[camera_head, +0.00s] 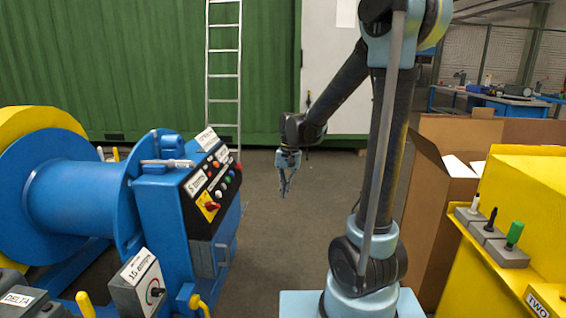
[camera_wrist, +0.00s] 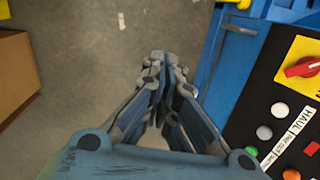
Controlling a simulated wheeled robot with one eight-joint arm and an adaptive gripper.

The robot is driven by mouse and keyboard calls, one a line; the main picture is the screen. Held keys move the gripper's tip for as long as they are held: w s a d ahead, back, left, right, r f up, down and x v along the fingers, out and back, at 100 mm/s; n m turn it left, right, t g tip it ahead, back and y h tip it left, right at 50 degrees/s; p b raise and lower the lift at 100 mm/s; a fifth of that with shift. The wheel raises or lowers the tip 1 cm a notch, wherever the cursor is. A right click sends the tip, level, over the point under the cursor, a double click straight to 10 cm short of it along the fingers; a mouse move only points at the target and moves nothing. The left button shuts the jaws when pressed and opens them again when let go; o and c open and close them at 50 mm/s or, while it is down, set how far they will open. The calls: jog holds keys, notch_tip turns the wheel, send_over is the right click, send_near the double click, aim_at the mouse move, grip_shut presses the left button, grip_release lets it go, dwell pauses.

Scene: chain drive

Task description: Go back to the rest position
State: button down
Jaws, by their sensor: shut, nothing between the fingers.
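My gripper (camera_head: 285,191) hangs pointing down in mid-air over the open floor, in the middle of the head view. In the wrist view my gripper (camera_wrist: 165,62) has its fingertips together, with nothing between them. It is right of the blue control console (camera_head: 165,205) and touches nothing. The console's sloped black panel (camera_head: 212,181) carries several coloured buttons and a red switch on a yellow plate (camera_head: 209,206). The red switch (camera_wrist: 304,67) also shows at the right of the wrist view.
A blue winch drum (camera_head: 75,195) stands at the left. A cardboard box (camera_head: 440,190) and a yellow cabinet (camera_head: 530,200) with levers stand at the right. A ladder (camera_head: 224,75) leans against the green container wall (camera_head: 150,60). The grey floor (camera_head: 270,250) between is clear.

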jog(key=s+d+r+n+t, duration=0.1)
jog(key=s+d+r, duration=0.1)
jog(key=s+d, duration=0.9)
jog(key=s+d+f+t, duration=0.1)
jog(key=s+d+f, duration=0.1)
jog(key=s, duration=0.3)
jog(key=s+d+f+n+h, duration=0.1)
jog(key=s+d+f, duration=0.2)
jog(key=s+d, duration=0.2)
jog(key=shift+s+d+t, duration=0.15)
jog(key=shift+s+t, duration=0.25)
jog(key=shift+s, duration=0.1)
jog(key=shift+w+f, duration=0.2)
jog(key=shift+w, duration=0.2)
